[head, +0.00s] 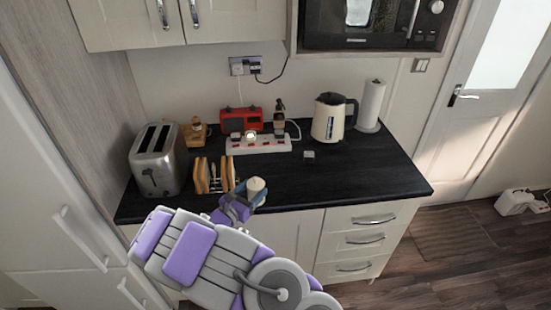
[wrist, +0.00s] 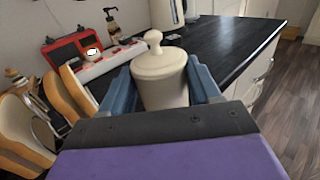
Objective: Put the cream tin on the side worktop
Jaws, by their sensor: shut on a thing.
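The cream tin (wrist: 162,78), with a knobbed lid, stands upright between the two blue fingers of my gripper (wrist: 165,92) in the wrist view. In the head view the tin (head: 256,188) shows at the front edge of the dark worktop (head: 350,180). My gripper (head: 250,195) is shut on it there. The tin's lower part is hidden by the gripper, so I cannot tell whether it touches the worktop.
A toast rack (head: 213,176) with toast is close on the left, beside a steel toaster (head: 157,163). A power strip (head: 258,145), red radio (head: 241,119), kettle (head: 329,117) and paper roll (head: 371,104) stand behind. A small grey block (head: 309,154) lies mid-worktop. The right part is clear.

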